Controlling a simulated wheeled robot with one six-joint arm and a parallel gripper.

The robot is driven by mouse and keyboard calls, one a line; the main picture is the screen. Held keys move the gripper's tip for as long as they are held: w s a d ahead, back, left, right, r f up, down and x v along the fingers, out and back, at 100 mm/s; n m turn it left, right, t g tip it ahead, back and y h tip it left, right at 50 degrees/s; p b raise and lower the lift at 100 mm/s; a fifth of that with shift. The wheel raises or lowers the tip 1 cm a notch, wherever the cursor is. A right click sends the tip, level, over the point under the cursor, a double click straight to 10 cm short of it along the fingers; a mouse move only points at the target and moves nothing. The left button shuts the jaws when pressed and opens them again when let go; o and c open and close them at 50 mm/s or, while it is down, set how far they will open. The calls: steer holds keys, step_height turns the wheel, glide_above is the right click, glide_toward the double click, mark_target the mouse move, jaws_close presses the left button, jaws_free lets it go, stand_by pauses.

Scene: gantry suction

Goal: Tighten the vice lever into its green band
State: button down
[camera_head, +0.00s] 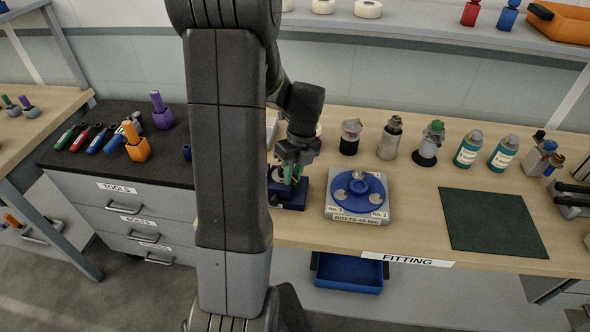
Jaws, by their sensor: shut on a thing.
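My gripper (292,170) is at the bench's left part, pointing down over a small dark blue fixture (290,200), which looks like the vice. It is shut on a small part there, apparently the vice lever, mostly hidden by the fingers and my arm. A bit of green shows at the fingertips; I cannot tell whether it is the green band. The lever's angle against the band cannot be made out.
A grey block with a blue disc (370,188), marked for bolts, stands close right of my gripper. Several bottles and tools line the back of the bench (413,222). A dark green mat (500,222) lies clear at right. A tool cabinet (85,175) stands left.

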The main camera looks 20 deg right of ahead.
steer(key=shift+s+a+m, duration=0.1)
steer(key=shift+a+m, duration=0.2)
steer(key=shift+m, duration=0.5)
steer(key=c, duration=1.3)
jaws_free()
steer(key=shift+c, duration=0.2)
step_height(320, 180, up, 14)
steer(key=d, duration=0.2)
steer(key=shift+d+f+b, duration=0.2)
steer(key=shift+d+b, duration=0.1)
steer(key=shift+d, duration=0.05)
